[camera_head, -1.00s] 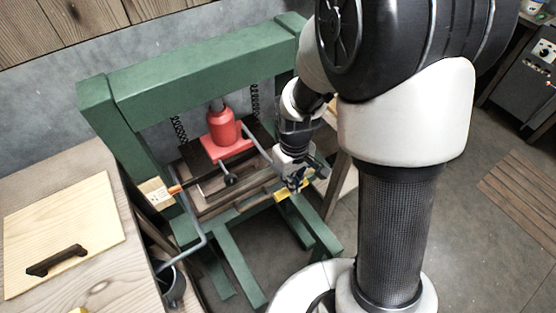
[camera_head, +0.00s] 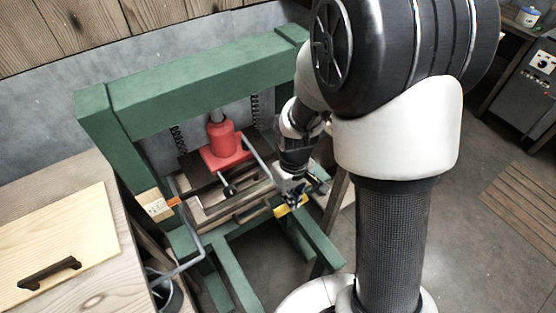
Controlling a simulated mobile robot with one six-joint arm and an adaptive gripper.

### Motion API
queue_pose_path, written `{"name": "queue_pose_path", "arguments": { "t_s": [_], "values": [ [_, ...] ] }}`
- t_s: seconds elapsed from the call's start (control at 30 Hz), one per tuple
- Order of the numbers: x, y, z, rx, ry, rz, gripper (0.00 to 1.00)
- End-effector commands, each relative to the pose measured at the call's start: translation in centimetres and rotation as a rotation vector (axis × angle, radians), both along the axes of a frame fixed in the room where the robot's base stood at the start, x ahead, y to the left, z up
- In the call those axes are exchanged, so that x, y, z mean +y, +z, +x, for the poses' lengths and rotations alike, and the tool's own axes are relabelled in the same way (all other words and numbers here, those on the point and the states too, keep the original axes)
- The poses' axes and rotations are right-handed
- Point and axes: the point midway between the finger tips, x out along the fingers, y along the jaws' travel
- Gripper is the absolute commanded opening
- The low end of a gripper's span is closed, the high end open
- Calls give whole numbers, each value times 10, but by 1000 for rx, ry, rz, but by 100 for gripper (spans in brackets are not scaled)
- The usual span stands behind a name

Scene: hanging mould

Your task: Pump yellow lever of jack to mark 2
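The red jack (camera_head: 222,146) stands upright inside the green press frame (camera_head: 190,88), on a platform. My gripper (camera_head: 306,192) is low at the right side of the frame, at the yellow end of the lever (camera_head: 291,206). The fingers are small and partly hidden here, so I cannot tell whether they are open, shut or touching the lever. A pale plate with small marks (camera_head: 156,205) sits at the frame's left post, with an orange tip (camera_head: 174,201) beside it. The marks are too small to read.
A wooden bench (camera_head: 90,285) with a pale board and dark handle (camera_head: 50,272) is at the left. A bent grey bar (camera_head: 190,262) sticks out between bench and frame.

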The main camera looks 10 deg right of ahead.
Motion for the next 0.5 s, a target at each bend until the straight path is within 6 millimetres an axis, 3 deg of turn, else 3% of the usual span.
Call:
{"name": "queue_pose_path", "arguments": {
  "t_s": [0.03, 0.5],
  "values": [
    [1, 17, 7, -21, -1, 1, 0],
    [1, 92, 6, -19, 0, 1, 0]
  ]
}}
